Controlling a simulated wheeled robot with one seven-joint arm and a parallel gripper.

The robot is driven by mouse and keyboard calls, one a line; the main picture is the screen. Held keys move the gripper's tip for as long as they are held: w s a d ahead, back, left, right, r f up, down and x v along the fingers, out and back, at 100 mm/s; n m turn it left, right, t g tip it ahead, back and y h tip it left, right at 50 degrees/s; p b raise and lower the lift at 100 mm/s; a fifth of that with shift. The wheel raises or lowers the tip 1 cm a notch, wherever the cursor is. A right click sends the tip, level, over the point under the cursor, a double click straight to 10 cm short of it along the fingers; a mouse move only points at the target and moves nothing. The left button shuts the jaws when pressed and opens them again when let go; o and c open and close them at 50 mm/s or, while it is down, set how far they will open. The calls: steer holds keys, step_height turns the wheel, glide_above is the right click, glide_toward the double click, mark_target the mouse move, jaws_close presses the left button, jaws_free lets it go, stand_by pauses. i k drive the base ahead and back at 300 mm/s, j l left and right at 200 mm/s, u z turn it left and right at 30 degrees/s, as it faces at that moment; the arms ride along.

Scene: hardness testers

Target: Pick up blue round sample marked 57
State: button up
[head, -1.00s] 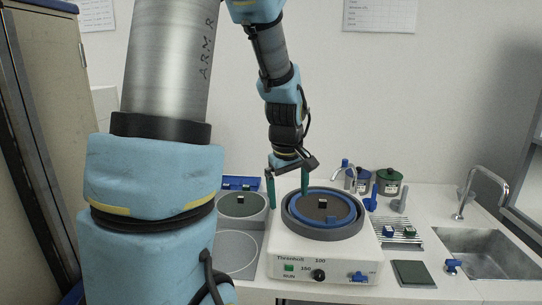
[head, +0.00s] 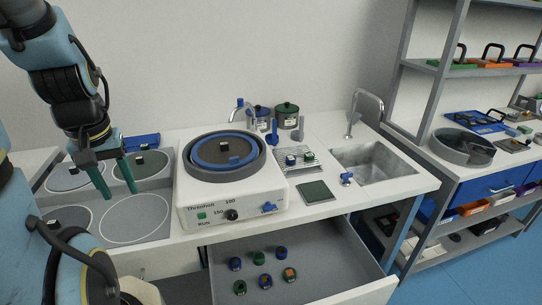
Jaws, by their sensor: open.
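Several small round samples sit in the open drawer under the counter, some blue and some green. Blue ones are the back-left sample (head: 235,264), the back-right sample (head: 282,252) and the front-middle sample (head: 265,281). Their markings are too small to read, so I cannot tell which is 57. My gripper (head: 120,194) is open and empty, its two green fingers pointing down over the round pads left of the polishing machine. It is well up and left of the drawer, apart from the samples.
The polishing machine (head: 232,196) stands on the counter, with a rack (head: 310,162) and sink (head: 375,165) to its right. The open drawer (head: 330,270) juts out in front. Shelves with trays (head: 470,150) stand at the right. Green samples (head: 240,287) share the drawer.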

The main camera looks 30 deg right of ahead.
mark_target(290, 160)
steer(key=l+u, duration=0.15)
steer(key=u, duration=0.25)
steer(key=l+u, duration=0.15)
steer(key=u, duration=0.25)
steer(key=k+l+u, duration=0.1)
steer(key=u, duration=0.3)
steer(key=k+l+u, duration=0.1)
steer(key=u, duration=0.3)
steer(key=k+l+u, duration=0.35)
steer(key=k, duration=0.2)
steer(key=k+l+u, duration=0.25)
steer(key=k+u, duration=0.15)
steer(key=k, duration=0.2)
steer(key=k+u, duration=0.35)
steer(key=k, duration=1.55)
